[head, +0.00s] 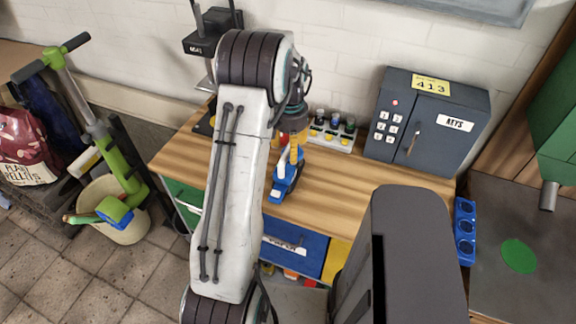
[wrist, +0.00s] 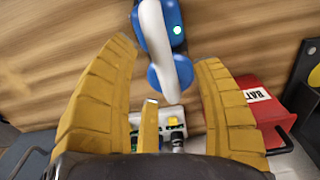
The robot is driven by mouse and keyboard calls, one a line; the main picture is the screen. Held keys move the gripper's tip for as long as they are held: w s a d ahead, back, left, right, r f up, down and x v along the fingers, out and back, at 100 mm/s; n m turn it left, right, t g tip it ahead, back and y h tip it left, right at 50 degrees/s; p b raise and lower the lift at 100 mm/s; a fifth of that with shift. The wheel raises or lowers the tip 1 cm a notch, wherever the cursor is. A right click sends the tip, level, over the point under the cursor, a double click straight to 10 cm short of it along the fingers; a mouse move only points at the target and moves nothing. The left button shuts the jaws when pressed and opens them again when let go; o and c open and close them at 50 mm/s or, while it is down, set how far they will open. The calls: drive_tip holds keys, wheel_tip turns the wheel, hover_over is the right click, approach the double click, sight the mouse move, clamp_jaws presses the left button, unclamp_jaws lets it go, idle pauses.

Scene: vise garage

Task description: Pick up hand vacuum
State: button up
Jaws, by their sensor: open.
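The hand vacuum (head: 287,183), as I take it, is a blue and white body on the wooden workbench. My gripper (head: 292,148) is above its far end, with the yellow fingers partly hidden behind my arm. In the wrist view the blue and white body (wrist: 168,48), with a small green light, lies between and ahead of the open yellow fingers (wrist: 166,62). The fingers are spread on either side of it with visible gaps. I cannot tell how high they are above the bench.
A grey key box (head: 425,122) and a rack of small bottles (head: 332,132) stand at the bench's back. Drawers, one blue (head: 295,245), are below its front edge. A bucket (head: 108,208) stands on the floor at left. The bench right of the vacuum is clear.

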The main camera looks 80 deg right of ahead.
drive_tip(key=shift+f, duration=0.9)
clamp_jaws()
drive_tip(key=shift+d+r, duration=0.1)
